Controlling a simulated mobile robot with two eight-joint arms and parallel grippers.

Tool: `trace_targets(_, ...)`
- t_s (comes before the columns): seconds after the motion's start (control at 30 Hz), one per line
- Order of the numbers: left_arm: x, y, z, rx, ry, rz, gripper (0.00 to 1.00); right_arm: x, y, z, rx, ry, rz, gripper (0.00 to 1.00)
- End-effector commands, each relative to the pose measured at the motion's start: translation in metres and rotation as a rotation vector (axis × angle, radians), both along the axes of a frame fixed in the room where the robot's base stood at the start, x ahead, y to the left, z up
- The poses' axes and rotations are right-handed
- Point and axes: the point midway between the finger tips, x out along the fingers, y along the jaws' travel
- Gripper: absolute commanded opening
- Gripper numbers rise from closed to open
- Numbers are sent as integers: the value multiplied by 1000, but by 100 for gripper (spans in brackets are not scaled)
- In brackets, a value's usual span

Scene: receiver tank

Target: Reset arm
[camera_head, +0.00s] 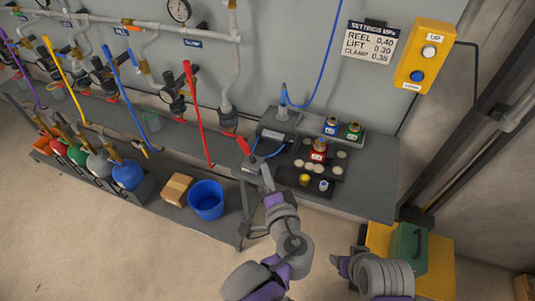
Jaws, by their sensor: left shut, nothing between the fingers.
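My left arm reaches up from the bottom centre. Its gripper (267,177) is shut and empty at the front edge of the grey bench (365,197), just below a small dark device with a red handle (244,146). I cannot tell whether it touches the bench or device. My right arm is low at the right, in front of a green toolbox (408,247). The grey piece at its left end, seemingly my right gripper (340,263), is small and its fingers are not clear.
Blue, green and red fittings (318,150) and small round parts sit on the bench to the right of my left gripper. A blue bucket (206,199) and cardboard box (176,187) stand below the bench. Long coloured levers, including a red one (195,110), project from wall pipes. A yellow control box (425,55) hangs at upper right.

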Motion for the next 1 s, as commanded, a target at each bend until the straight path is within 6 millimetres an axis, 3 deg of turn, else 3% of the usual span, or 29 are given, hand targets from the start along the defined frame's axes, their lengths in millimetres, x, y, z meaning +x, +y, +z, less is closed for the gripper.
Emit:
trace_targets(0.17, 0, 0, 0, 0, 1, 1, 0, 0, 0, 0, 0, 0, 0, 64)
trace_targets(0.27, -1, 11, -2, -17, 26, 22, 0, 0, 0, 3, 0, -1, 0, 64)
trace_targets(0.37, -5, 43, -9, -76, 105, 87, 0, 1, 0, 10, 0, -3, 0, 64)
trace_targets(0.47, -21, 89, -21, -191, 232, 191, 0, 3, 0, 21, 0, -7, 0, 64)
trace_targets(0.6, -61, 140, -37, -423, 409, 345, 0, 7, 0, 39, 0, -14, 0, 64)
trace_targets(0.7, -93, 159, -42, -616, 501, 433, 0, 9, 0, 51, 0, -20, 0, 64)
trace_targets(0.83, -124, 163, -41, -855, 568, 511, 0, 13, 0, 65, 0, -26, 0, 64)
trace_targets(1.0, -144, 157, -35, -1067, 593, 551, 0, 16, 0, 75, 0, -32, 0, 64)
